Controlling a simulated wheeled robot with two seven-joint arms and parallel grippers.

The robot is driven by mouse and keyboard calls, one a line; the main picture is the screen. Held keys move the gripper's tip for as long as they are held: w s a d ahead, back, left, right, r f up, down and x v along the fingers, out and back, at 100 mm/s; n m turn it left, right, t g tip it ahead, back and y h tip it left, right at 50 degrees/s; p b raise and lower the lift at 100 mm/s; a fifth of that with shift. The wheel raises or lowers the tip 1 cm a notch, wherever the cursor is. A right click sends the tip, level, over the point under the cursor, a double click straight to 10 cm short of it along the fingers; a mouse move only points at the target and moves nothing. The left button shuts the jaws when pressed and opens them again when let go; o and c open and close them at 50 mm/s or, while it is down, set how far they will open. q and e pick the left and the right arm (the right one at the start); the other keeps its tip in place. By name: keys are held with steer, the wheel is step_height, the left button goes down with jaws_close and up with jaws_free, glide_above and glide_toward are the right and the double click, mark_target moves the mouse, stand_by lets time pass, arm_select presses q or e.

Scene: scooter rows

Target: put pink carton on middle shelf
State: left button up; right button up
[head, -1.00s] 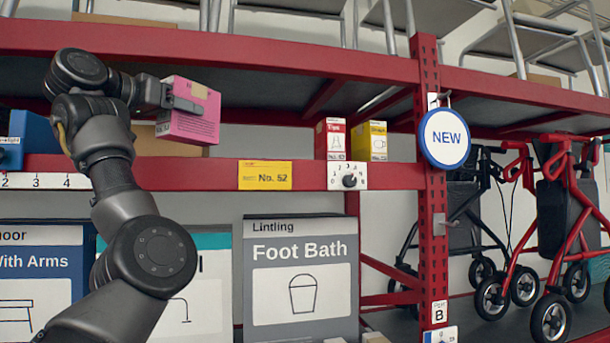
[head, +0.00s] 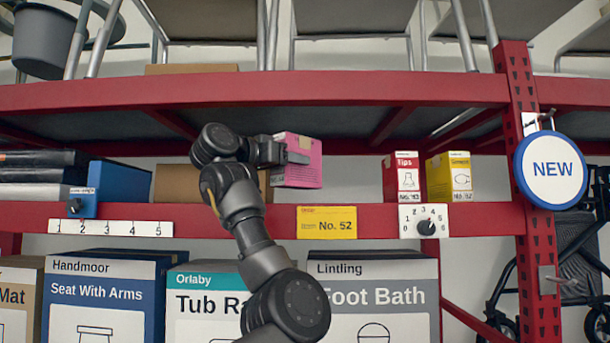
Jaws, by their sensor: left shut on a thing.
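The pink carton (head: 304,166) is held by my left gripper (head: 294,152) at the level of the middle shelf (head: 270,221). The gripper is shut on the carton, with a finger across its near face. The carton is slightly tilted, and its lower edge is above the red front beam. I cannot tell whether it touches the shelf surface, which is hidden behind the beam. My right gripper is not in view.
A red "Tips" box (head: 404,177) and a yellow box (head: 450,177) stand to the right on this shelf. A brown box (head: 178,184) and a blue box (head: 120,182) stand to the left. A yellow "No. 52" label (head: 326,222) is on the beam. The upper red beam (head: 300,94) runs above.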

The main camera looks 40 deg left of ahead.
mark_target(293, 187)
arm_select(q)
steer(key=shift+s+f, duration=0.2)
steer(key=shift+s, duration=0.25)
steer(key=shift+w+d+f+b, duration=0.15)
steer(key=shift+w+f+b, duration=0.15)
steer(key=shift+f+b, duration=0.4)
steer(key=shift+w+d+f+b, duration=0.1)
steer(key=shift+w+f+b, duration=0.1)
steer(key=shift+w+f, duration=0.3)
steer(key=shift+w+d+f+b, duration=0.1)
steer(key=shift+w+f+b, duration=0.15)
steer(key=shift+f, duration=0.4)
steer(key=shift+s+r, duration=0.15)
steer(key=shift+s, duration=0.05)
steer(key=shift+s+a, duration=0.1)
steer(key=shift+s, duration=0.15)
steer(key=shift+s+a, duration=0.1)
steer(key=o, duration=0.8)
steer(key=shift+c, duration=0.2)
steer(key=o, duration=0.3)
steer(key=shift+w, duration=0.25)
steer(key=shift+o, duration=0.2)
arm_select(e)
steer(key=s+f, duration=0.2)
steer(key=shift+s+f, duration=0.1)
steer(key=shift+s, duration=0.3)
